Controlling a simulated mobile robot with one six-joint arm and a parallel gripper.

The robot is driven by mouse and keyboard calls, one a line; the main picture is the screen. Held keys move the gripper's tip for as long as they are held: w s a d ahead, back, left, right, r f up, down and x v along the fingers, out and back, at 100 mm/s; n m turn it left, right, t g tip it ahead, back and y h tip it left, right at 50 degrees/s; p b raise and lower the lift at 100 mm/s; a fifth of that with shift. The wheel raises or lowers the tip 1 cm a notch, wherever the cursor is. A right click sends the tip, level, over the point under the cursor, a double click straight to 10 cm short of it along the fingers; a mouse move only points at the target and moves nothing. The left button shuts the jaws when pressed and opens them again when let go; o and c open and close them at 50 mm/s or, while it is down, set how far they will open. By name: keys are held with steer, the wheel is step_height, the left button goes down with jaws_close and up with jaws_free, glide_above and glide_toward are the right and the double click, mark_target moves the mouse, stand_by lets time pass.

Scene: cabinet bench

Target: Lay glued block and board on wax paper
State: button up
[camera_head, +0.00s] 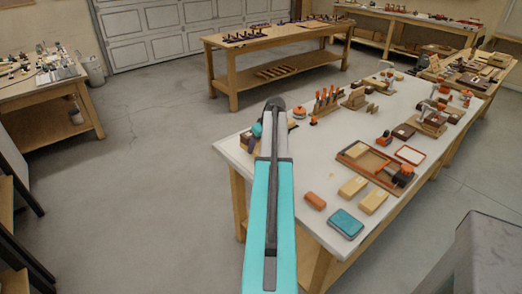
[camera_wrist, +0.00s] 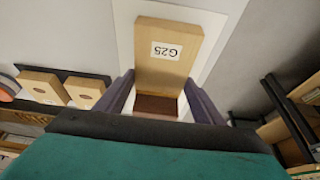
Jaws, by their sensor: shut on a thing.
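In the wrist view a light wooden board (camera_wrist: 180,75) with a white "G25" label stands out ahead of my gripper (camera_wrist: 160,100). A darker brown block (camera_wrist: 156,106) is against its near end, between the purple fingers. The gripper is shut on this block and board. A white sheet (camera_wrist: 125,35), which looks like the wax paper, lies behind and under the board; whether the board touches it I cannot tell. In the head view my teal arm reaches over the white bench's left end and hides the gripper and most of what it holds.
On the white bench (camera_head: 318,165) are an orange block (camera_head: 315,201), a teal box (camera_head: 346,225), two wooden blocks (camera_head: 353,187), a brown tray (camera_head: 352,149) and a rack of orange-handled tools (camera_head: 326,103). In the wrist view, wooden pieces (camera_wrist: 85,92) lie at left. The bench middle has bare room.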

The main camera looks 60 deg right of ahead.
steer(key=shift+f, duration=0.1)
steer(key=shift+f+p, duration=0.55)
steer(key=shift+f, duration=1.1)
steer(key=shift+f, duration=0.1)
steer(key=o, duration=1.2)
steer(key=shift+s+r, duration=0.1)
steer(key=shift+r, duration=0.1)
steer(key=shift+b+v, duration=1)
steer(key=shift+v, duration=4.95)
